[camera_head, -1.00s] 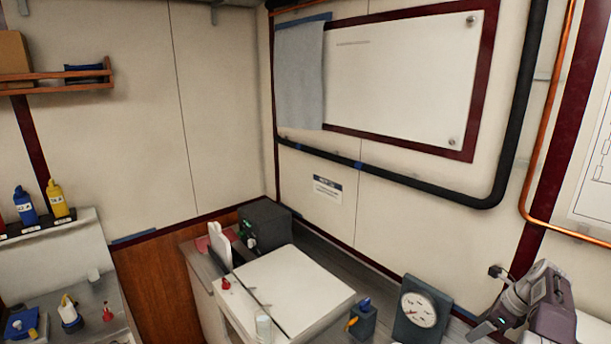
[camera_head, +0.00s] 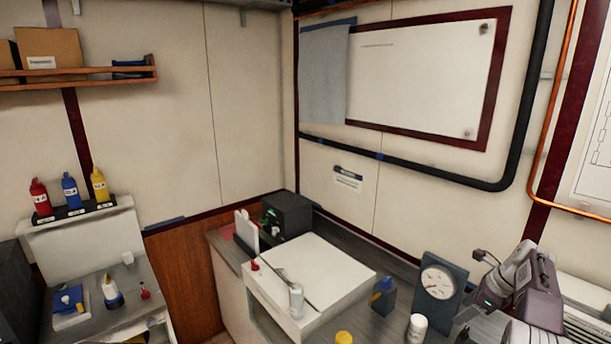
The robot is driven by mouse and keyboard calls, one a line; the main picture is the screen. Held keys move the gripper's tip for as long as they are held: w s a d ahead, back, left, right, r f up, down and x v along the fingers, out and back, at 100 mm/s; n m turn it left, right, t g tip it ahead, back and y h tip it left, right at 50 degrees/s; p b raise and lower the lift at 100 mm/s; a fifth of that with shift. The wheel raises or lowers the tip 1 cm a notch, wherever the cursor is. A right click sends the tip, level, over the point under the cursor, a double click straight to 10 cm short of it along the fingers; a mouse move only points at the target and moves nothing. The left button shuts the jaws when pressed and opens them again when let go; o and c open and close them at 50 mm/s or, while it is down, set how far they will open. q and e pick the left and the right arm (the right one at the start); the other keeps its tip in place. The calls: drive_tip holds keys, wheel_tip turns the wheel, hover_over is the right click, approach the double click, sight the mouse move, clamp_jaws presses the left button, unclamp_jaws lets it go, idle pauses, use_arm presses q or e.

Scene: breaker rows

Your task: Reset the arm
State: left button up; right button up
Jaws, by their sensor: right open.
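The task names no object apart from my own arm. I cannot make out my left gripper in the view.
At left, red, blue and yellow bottles (camera_head: 70,190) stand on a ledge. A black pipe (camera_head: 440,174) runs along the wall.

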drive_tip(key=w+a+r+n+b, duration=0.2)
drive_tip(key=a+r+b, duration=0.15)
drive_tip(key=a, duration=0.75)
drive_tip(key=s+a+f+n+g+b, duration=0.25)
drive_tip(key=s+a+n, duration=0.55)
drive_tip(key=a, duration=0.7)
use_arm(q)
wheel_tip(320, 180, down, 9)
drive_tip(key=b, duration=0.2)
drive_tip(key=shift+w, duration=0.15)
use_arm(e)
drive_tip(key=s+f+n+h, duration=0.1)
drive_tip(key=s+f+n, duration=0.6)
drive_tip(key=s, duration=0.3)
drive_tip(key=s+a+f+n+h, duration=0.1)
drive_tip(key=s+f+n, duration=0.6)
drive_tip(key=s+n, duration=0.2)
drive_tip(key=shift+s+f+n, duration=0.3)
drive_tip(key=shift+s, duration=0.45)
